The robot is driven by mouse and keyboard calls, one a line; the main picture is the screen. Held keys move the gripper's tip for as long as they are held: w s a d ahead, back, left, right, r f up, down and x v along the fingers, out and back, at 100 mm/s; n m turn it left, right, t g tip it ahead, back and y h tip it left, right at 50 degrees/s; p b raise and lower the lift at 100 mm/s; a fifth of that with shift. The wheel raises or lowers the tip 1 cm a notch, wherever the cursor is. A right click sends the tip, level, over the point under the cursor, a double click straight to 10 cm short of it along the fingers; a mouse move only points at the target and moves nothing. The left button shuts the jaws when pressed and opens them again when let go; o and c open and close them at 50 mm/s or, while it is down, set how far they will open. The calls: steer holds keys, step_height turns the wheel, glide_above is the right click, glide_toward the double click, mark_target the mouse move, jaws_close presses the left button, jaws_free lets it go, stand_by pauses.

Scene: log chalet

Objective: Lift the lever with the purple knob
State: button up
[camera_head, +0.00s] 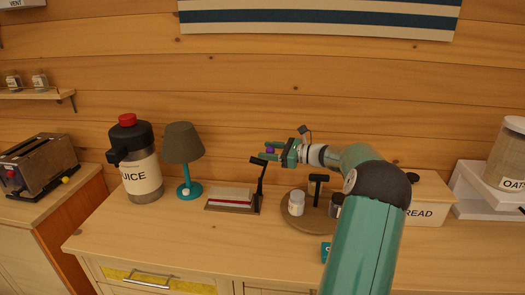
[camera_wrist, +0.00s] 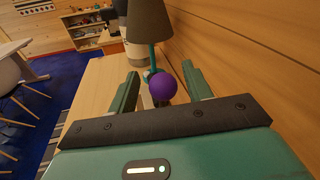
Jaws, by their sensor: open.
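My gripper (camera_head: 269,149) is open above the counter, pointing left in the head view. The purple knob (camera_head: 271,150) shows between its two fingers. In the wrist view, the round purple knob (camera_wrist: 162,87) sits between the open fingers (camera_wrist: 160,75), with a gap on each side, nearer the right finger.
A teal lamp with a grey shade (camera_head: 183,143) and a juice jug (camera_head: 137,160) stand to the left. A round tray (camera_head: 290,218) with jars is below my gripper. A bread box (camera_head: 425,205) stands right. The wooden wall is close behind.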

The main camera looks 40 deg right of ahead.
steer(key=f+v, duration=0.1)
steer(key=v, duration=0.9)
steer(key=shift+s+r, duration=0.35)
steer(key=shift+r, duration=0.15)
steer(key=shift+d, duration=0.15)
